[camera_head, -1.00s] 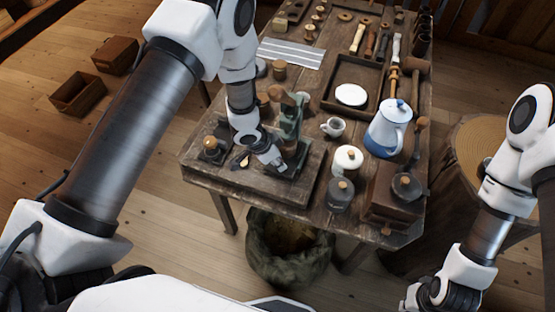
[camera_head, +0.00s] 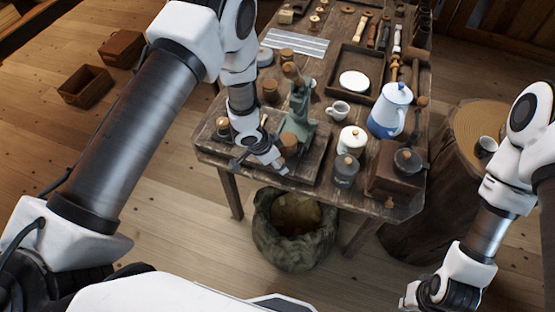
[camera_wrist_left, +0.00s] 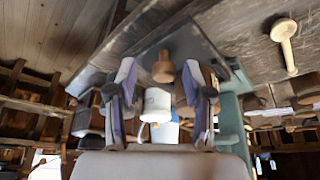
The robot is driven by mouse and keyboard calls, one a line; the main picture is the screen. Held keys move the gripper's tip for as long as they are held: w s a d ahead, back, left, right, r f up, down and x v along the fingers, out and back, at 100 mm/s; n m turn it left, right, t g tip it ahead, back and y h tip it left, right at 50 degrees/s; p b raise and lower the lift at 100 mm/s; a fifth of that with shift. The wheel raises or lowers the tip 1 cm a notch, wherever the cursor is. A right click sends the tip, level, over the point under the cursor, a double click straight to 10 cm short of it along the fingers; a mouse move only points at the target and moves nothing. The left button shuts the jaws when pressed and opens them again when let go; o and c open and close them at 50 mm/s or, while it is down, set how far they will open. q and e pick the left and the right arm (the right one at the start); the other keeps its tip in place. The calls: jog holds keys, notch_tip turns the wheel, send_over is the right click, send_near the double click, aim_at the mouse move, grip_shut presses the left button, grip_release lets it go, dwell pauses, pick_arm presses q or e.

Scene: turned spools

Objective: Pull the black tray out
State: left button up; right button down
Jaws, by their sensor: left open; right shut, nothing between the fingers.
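A dark flat tray or board (camera_head: 222,150) lies at the near left corner of the workbench and carries a green press (camera_head: 302,105). I cannot tell whether this is the black tray or whether a smaller one sits at the press's foot. My left gripper (camera_head: 277,166) is low over its front part, close to the press; its fingers are apart. In the left wrist view, the left gripper (camera_wrist_left: 160,105) shows nothing clearly between its fingers; a white jar with a wooden knob (camera_wrist_left: 157,102) appears beyond. My right gripper (camera_head: 415,298) is shut and empty at the lower right, away from the bench.
A wooden-rimmed tray (camera_head: 343,88) with a white dish stands further back. A blue and white pot (camera_head: 391,112), a white jar (camera_head: 351,141), a dark jar (camera_head: 345,168) and a wooden box (camera_head: 388,183) stand right of the press. A sack (camera_head: 290,245) stands below the front edge.

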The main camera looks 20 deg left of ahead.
pick_arm(q)
jog(key=shift+r, duration=0.15)
jog(key=v, duration=1.1)
jog(key=shift+a+r, duration=0.2)
jog(key=shift+r, duration=0.1)
jog(key=shift+s, duration=0.15)
jog(key=s+f+n+g+b, duration=0.4)
jog(key=s+f+b, duration=0.1)
jog(key=s+f, duration=1.05)
jog(key=s+a+f+n+t+y, duration=0.1)
jog(key=s+a+f+n+y, duration=0.2)
jog(key=s, duration=0.5)
jog(key=shift+s+a+f+n, duration=0.25)
jog(key=shift+a+f+n, duration=0.2)
jog(key=shift+a+n, duration=1)
